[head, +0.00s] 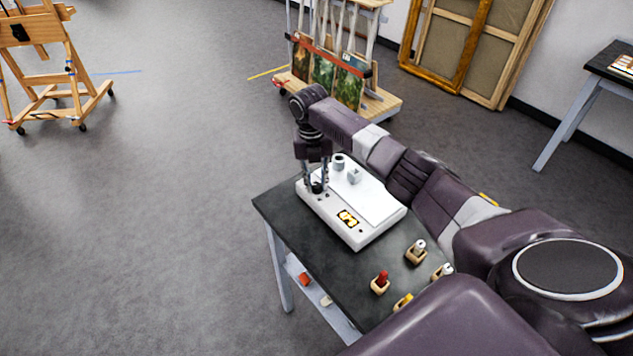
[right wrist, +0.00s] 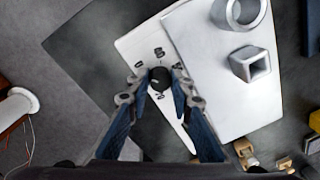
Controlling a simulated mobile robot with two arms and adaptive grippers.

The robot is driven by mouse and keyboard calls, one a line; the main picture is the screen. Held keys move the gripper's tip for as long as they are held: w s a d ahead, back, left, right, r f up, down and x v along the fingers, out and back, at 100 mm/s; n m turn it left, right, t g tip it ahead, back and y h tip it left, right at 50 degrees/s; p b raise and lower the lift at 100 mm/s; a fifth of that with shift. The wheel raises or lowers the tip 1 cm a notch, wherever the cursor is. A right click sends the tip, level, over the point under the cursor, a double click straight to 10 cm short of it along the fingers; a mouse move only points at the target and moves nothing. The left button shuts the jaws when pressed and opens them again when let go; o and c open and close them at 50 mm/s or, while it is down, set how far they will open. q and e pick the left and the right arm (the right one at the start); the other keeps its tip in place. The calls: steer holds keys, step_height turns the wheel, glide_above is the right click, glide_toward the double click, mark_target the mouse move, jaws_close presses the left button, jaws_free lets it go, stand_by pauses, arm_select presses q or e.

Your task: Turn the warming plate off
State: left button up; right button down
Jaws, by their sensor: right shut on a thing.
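I cannot read the knob's setting for sure. My right gripper (head: 316,187) reaches down over the panel's left end, and its two fingers are closed on either side of the knob. In the head view the fingers partly hide the knob. My left gripper is out of view.
A metal ring (right wrist: 240,12) and a small square metal tube (right wrist: 250,64) stand on the plate's top. Several wooden blocks with small bottles, one red (head: 381,279), stand on the table's right part. An easel (head: 45,65) and a painting rack (head: 330,75) stand farther off.

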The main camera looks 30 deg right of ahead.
mark_target(314, 185)
steer(key=c, duration=2)
jaws_free()
steer(key=shift+r, duration=0.1)
steer(key=r, duration=1.1)
steer(key=shift+w+a+r, duration=0.2)
steer(key=shift+a+r, duration=0.15)
steer(key=shift+r, duration=0.05)
steer(key=shift+f, duration=0.1)
